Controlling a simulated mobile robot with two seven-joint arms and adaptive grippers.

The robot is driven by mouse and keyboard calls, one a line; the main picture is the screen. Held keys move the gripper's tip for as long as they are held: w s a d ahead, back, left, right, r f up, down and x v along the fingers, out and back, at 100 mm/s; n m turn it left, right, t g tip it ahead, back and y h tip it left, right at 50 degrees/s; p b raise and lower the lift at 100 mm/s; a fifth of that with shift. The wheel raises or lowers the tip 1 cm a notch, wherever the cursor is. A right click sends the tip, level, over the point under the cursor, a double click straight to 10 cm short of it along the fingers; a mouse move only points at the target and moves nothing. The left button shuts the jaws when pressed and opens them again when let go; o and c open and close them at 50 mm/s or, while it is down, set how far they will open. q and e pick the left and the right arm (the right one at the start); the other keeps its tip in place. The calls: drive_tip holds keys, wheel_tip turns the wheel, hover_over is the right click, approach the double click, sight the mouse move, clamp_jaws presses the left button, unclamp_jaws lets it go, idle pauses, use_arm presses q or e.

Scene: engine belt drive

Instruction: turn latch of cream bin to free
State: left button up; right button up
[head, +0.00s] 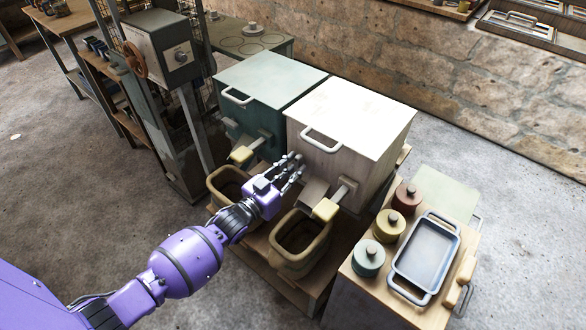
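The cream bin (347,132) is a box with a white lid and a pale curved handle at the lid's front edge. The gripper hides part of the bin's front. My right gripper is not in view.
Tan baskets (300,262) sit below the chutes. At the right, a wooden stand (372,308) holds a blue-grey tray (427,258) and three knobbed jars (389,226).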

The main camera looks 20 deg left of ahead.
use_arm(q)
drive_tip(key=shift+o, duration=0.5)
drive_tip(key=v, duration=1.2)
drive_tip(key=shift+r, duration=0.1)
